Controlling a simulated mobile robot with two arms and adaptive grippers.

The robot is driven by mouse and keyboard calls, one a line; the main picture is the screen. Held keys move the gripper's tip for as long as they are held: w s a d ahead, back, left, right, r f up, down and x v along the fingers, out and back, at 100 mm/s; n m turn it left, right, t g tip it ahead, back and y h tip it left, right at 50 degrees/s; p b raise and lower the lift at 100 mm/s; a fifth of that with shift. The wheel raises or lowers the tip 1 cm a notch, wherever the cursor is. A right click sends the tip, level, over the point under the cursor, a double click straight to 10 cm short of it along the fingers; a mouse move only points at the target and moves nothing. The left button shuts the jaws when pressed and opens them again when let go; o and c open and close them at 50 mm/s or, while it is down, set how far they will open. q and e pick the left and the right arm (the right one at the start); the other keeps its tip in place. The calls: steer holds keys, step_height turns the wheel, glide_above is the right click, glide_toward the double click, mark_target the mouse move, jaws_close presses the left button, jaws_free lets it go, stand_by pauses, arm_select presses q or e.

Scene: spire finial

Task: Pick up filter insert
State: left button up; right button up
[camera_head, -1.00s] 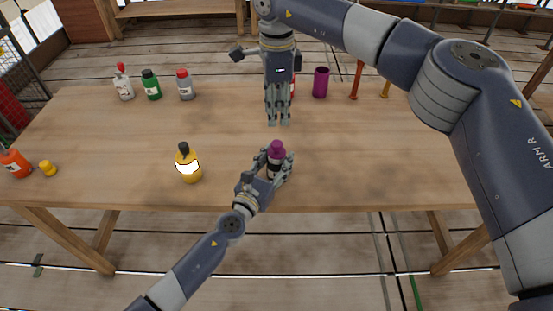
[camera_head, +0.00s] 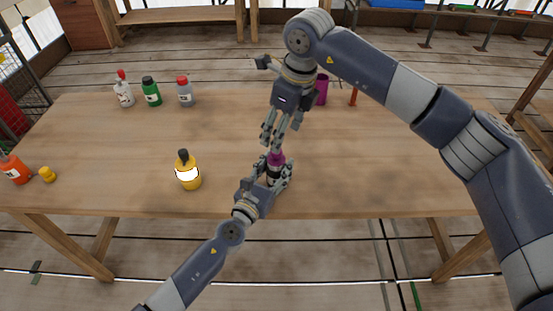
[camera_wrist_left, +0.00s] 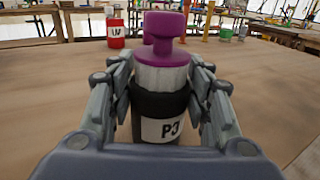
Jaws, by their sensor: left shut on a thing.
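A bottle with a purple top (camera_head: 276,158) stands upright near the table's front edge. In the left wrist view the purple top (camera_wrist_left: 165,38) is T-shaped and sits on a grey body with a black sleeve (camera_wrist_left: 160,112) and a white label. I cannot tell which part is the filter insert. My left gripper (camera_head: 275,175) is shut around the bottle's body, with fingers on both sides. My right gripper (camera_head: 274,143) hangs just above the purple top, fingers pointing down and apart. I cannot tell whether they touch it, and they do not show in the left wrist view.
A yellow bottle (camera_head: 188,177) stands to the left. An orange bottle (camera_head: 14,169) and a small yellow piece (camera_head: 47,174) are at the far left. Several bottles line the back left, including a green one (camera_head: 151,92). A purple cup (camera_head: 321,90) stands behind my right gripper. The table's right side (camera_head: 400,160) is clear.

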steer(key=d+m+t, duration=0.1)
steer(key=m, duration=0.1)
glide_above(281, 164)
steer(key=shift+m+y, duration=0.3)
step_height(281, 164, down, 5)
steer(key=shift+f, duration=0.1)
steer(key=shift+w+x, duration=0.2)
steer(key=shift+x, duration=1.25)
steer(key=shift+w+x, duration=0.2)
steer(key=shift+x, duration=1.2)
steer(key=c, duration=0.9)
